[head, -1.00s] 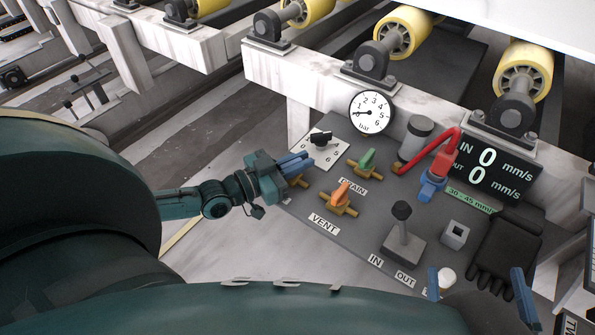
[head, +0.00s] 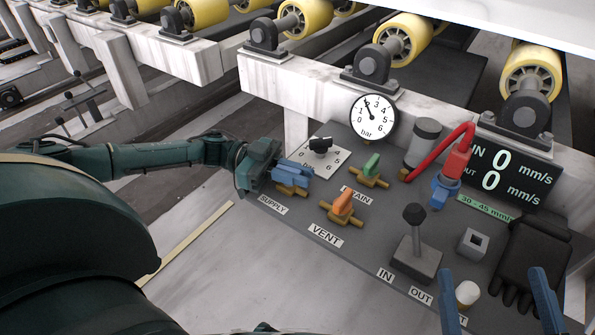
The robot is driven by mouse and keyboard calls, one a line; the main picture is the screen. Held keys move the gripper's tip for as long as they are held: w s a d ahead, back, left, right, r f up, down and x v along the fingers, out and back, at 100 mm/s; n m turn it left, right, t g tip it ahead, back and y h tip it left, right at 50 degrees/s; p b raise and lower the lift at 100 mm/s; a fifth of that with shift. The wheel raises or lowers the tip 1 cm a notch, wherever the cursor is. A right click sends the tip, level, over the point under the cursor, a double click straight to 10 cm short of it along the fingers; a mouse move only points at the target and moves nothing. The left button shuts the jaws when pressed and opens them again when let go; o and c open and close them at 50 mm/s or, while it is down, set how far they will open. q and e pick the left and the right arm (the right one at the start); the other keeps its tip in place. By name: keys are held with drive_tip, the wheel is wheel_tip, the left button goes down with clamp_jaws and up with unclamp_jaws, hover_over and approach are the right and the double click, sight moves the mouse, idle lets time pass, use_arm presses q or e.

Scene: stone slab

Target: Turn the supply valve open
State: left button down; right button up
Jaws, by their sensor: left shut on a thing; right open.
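The supply valve (head: 291,190) is a brass valve just above the SUPPLY label (head: 272,204) on the grey panel. My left gripper (head: 294,174) is shut on its handle, coming from the left. The blue fingers hide the handle, so its angle does not show clearly. The bar gauge (head: 374,118) has its needle pointing up and left, near 2. My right gripper (head: 497,300) is open and empty at the lower right, in front of the panel's near edge.
The orange-handled vent valve (head: 342,205), the green-handled drain valve (head: 370,170) and a black rotary knob (head: 320,145) are close to my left gripper. A lever (head: 414,240), a red hose (head: 445,143) and a black glove (head: 532,255) are further right.

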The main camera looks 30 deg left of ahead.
use_arm(q)
drive_tip(key=shift+s+m+g, duration=0.15)
drive_tip(key=shift+m+g, duration=0.55)
drive_tip(key=shift+g, duration=0.45)
drive_tip(key=shift+s+m+g, duration=0.1)
drive_tip(key=shift+m+g, duration=0.6)
drive_tip(key=shift+g, duration=0.45)
drive_tip(key=shift+r, duration=0.1)
drive_tip(key=c, duration=1.4)
unclamp_jaws()
drive_tip(key=shift+c, duration=0.2)
drive_tip(key=shift+a, duration=0.1)
drive_tip(key=w+a, duration=0.1)
drive_tip(key=a, duration=1.1)
drive_tip(key=shift+w+a, duration=0.15)
drive_tip(key=shift+a, duration=0.25)
